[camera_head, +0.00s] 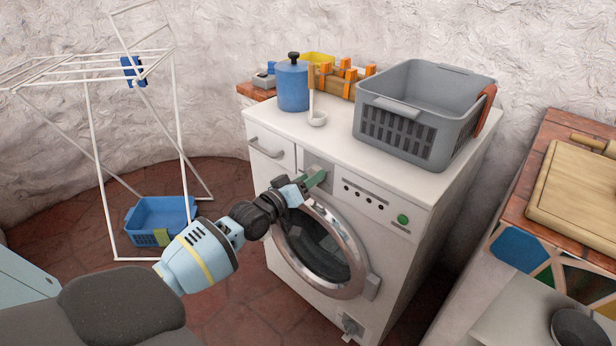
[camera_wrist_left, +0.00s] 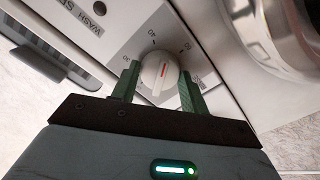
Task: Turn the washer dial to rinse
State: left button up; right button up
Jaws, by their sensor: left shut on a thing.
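The white washer (camera_head: 375,215) stands in the middle of the head view, its round door closed. The green fingers of my left gripper (camera_wrist_left: 159,82) are shut on the dial, one on each side. Small numbers, one reading 40, stand around it, and part of the word "WASH" shows at upper left. I cannot read a rinse label. My right gripper is not in view.
A white drying rack (camera_head: 88,130) and a blue crate (camera_head: 150,222) are at left. A tiled counter (camera_head: 556,215) stands at right.

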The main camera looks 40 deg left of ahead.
pick_arm(q)
jog(key=m+p, duration=0.3)
jog(key=m, duration=1.5)
jog(key=shift+m, duration=0.7)
jog(key=o, duration=1)
jog(key=shift+s+a+p, duration=0.15)
jog(key=shift+s+p, duration=0.1)
jog(key=shift+s, duration=1.7)
jog(key=shift+s+a+p, duration=0.15)
jog(key=shift+s+p, duration=0.05)
jog(key=shift+s, duration=1.75)
